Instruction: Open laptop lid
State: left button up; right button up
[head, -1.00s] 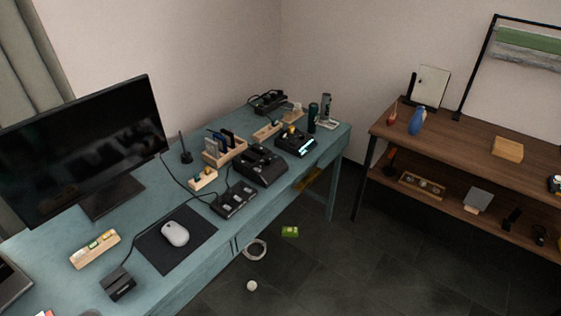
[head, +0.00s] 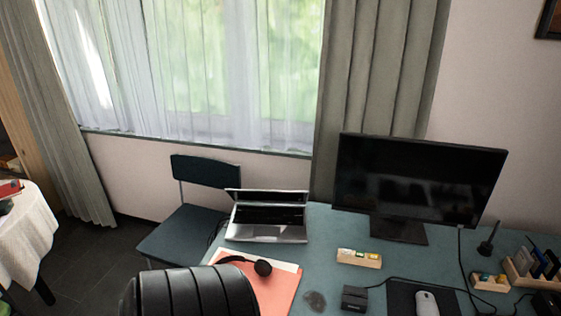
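The laptop (head: 266,232) sits on the left end of the teal desk in the head view. It is silver with a dark keyboard, and its front edge faces me. Its lid (head: 267,196) stands partly raised at the back and shows as a narrow strip, tilted over the rear of the keyboard. The exact lid angle is hard to tell. Neither of my grippers is in view, and nothing touches the laptop.
A black ribbed chair back (head: 192,292) rises in front of the desk. Headphones (head: 262,267) lie on an orange folder (head: 280,290) before the laptop. A monitor (head: 417,180) stands to its right. A dark chair (head: 205,172) is at its left, by the window.

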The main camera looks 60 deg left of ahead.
aim_at(250, 195)
jog(key=u, duration=2.2)
